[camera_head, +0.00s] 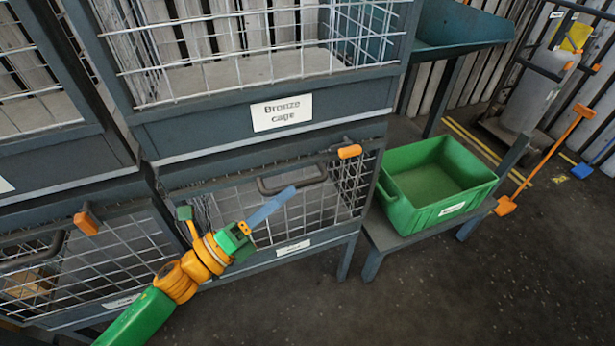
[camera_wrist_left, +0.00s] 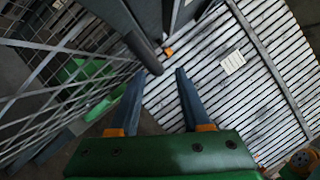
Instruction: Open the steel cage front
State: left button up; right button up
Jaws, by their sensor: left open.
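The lower middle cage has a wire mesh front (camera_head: 325,203) in a dark frame, with a small white label (camera_head: 293,248) too small to read. It looks shut. A dark bar handle (camera_head: 313,182) sits at its top edge, and an orange latch piece (camera_head: 350,151) at its upper right corner. Contact cannot be told. My right gripper is out of view.
The "Bronze cage" (camera_head: 270,75) stands above. Another mesh-fronted cage (camera_head: 95,265) with an orange latch piece (camera_head: 86,222) is at lower left. A green bin (camera_head: 435,185) sits on a low stand to the right. The floor (camera_head: 440,290) in front is clear.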

aim_at(297, 183)
pick_arm(q)
jog(key=x, duration=0.4)
jog(key=shift+w+d, duration=0.1)
jog(key=shift+d, duration=0.05)
grip_shut()
dwell(1.2)
